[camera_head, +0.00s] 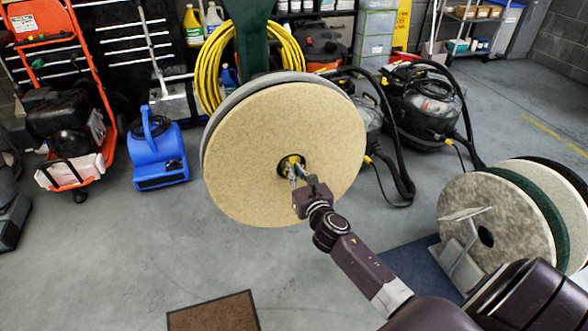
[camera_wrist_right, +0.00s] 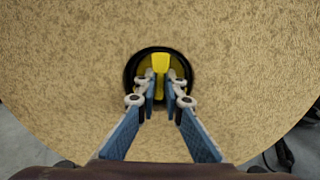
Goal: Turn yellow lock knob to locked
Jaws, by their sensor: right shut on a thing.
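The yellow lock knob (camera_head: 291,161) sits in the dark round hub at the centre of a large tan buffer pad (camera_head: 310,112). In the right wrist view the knob (camera_wrist_right: 160,64) shows as an upright yellow bar inside the black ring, and the pad (camera_wrist_right: 70,60) fills most of the picture. My right gripper (camera_head: 297,174) reaches in from the lower right. In the right wrist view its fingertips (camera_wrist_right: 160,84) are on either side of the knob's lower part, shut on it. The fingertips partly hide the hub. My left gripper is not in view.
A pad rack (camera_head: 463,262) with several pads stands at the right. A blue blower (camera_head: 158,150) and an orange machine (camera_head: 68,110) stand at the left. A yellow cable (camera_head: 208,75) hangs behind the pad. A brown mat (camera_head: 213,314) lies on open floor.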

